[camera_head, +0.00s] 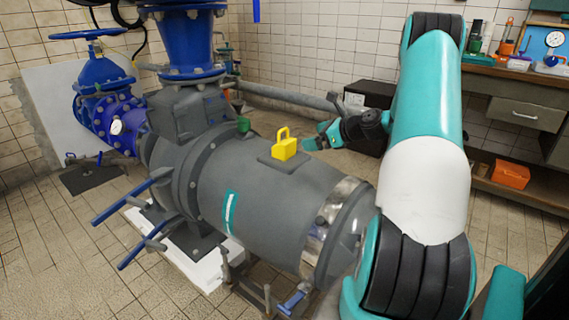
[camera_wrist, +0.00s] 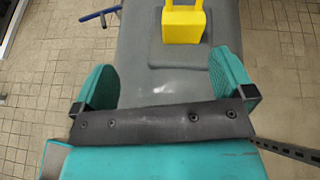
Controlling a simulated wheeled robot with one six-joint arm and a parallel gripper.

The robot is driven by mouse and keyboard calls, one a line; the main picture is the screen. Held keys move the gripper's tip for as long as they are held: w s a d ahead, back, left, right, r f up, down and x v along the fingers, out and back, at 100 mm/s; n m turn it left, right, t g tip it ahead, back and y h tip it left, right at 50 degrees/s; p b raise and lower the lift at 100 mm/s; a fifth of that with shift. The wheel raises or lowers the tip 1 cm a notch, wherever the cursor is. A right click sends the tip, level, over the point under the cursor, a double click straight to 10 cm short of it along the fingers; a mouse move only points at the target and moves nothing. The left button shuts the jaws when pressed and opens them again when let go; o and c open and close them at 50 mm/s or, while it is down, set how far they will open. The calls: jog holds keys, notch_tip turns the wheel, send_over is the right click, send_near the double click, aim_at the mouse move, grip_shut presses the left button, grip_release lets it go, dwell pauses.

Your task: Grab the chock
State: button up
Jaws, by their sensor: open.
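The chock (camera_head: 285,145) is a yellow block with a loop handle on top. It sits upright on a flat grey pad (camera_head: 270,160) on top of the large grey pipe body. In the wrist view the chock (camera_wrist: 182,24) is at the top, partly cut off by the frame edge. My gripper (camera_head: 312,143) is just right of the chock in the head view, apart from it. In the wrist view my gripper (camera_wrist: 162,85) has its two teal fingers spread wide with nothing between them, and the chock lies beyond the fingertips.
The grey pipe body (camera_head: 255,200) lies under the chock. Blue valves (camera_head: 102,85) and a blue upright pipe (camera_head: 188,40) rise behind to the left. A workbench with an orange box (camera_head: 511,174) is at right.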

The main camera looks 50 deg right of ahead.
jog(key=s+d+f+m, duration=0.1)
jog(key=d+f, duration=0.1)
jog(key=m+b, duration=0.1)
jog(key=b, duration=0.2)
send_near(284, 141)
jog(key=shift+t+h, duration=0.3)
jog(key=shift+h, duration=0.1)
jog(key=w+f, duration=0.1)
jog(key=w+a+f, duration=0.1)
jog(key=w+f, duration=0.1)
jog(key=shift+a+f, duration=0.1)
jog(key=shift+a, duration=0.15)
jog(key=x, duration=0.3)
jog(key=b+x, duration=0.1)
jog(key=x, duration=0.1)
jog(key=shift+w, duration=0.45)
jog(key=c, duration=1)
jog(key=shift+c, duration=0.6)
jog(key=shift+r, duration=0.3)
